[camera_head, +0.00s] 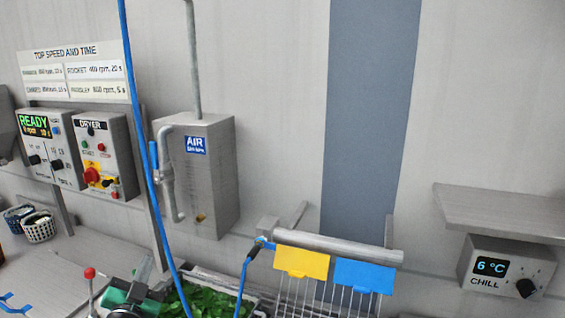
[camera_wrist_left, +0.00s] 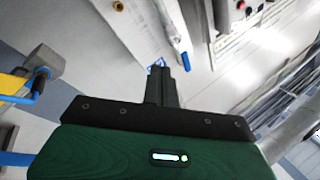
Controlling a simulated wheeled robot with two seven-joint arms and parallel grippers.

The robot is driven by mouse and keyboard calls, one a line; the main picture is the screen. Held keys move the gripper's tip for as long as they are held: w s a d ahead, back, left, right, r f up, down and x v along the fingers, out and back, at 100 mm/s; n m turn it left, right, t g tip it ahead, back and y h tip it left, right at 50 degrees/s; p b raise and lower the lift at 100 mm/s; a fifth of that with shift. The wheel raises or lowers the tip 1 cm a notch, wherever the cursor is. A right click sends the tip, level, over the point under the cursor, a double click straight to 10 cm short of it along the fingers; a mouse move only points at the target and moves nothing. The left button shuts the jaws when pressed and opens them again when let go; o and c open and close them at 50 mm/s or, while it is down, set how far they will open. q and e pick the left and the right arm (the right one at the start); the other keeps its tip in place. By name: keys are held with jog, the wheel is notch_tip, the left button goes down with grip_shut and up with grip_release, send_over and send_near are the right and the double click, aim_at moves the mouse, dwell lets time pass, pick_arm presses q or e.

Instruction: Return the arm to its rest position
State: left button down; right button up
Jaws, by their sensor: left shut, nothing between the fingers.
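My right gripper is in neither view.
A blue hose (camera_head: 168,240) hangs in front of the grey AIR box (camera_head: 200,170). A red-knobbed lever (camera_head: 90,273) stands left of my gripper. Yellow (camera_head: 301,263) and blue (camera_head: 363,274) tags hang below a rail. Small baskets (camera_head: 38,228) sit on the left counter.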

pick_arm(q)
jog(key=s+d+f+n+g+y, duration=0.2)
jog(key=s+f+n+g, duration=0.3)
jog(key=s+f+g, duration=0.85)
jog(key=s+d+f+g+h, duration=0.2)
jog(key=s+d+f, duration=0.1)
jog(key=s+f, duration=0.55)
jog(key=s+d+f+g+h, duration=0.1)
jog(key=s+d+f+g, duration=0.15)
jog(key=s+f, duration=0.65)
jog(key=s+f+g, duration=0.1)
jog(key=s+f, duration=0.1)
jog(key=f, duration=1.2)
jog(key=s+f, duration=0.3)
jog(key=f, duration=1.1)
jog(key=s+a+f+g, duration=0.1)
jog(key=s+a+f, duration=0.1)
jog(key=s+f, duration=1.6)
jog(key=shift+a+f+m, duration=0.15)
jog(key=shift+a+m, duration=0.25)
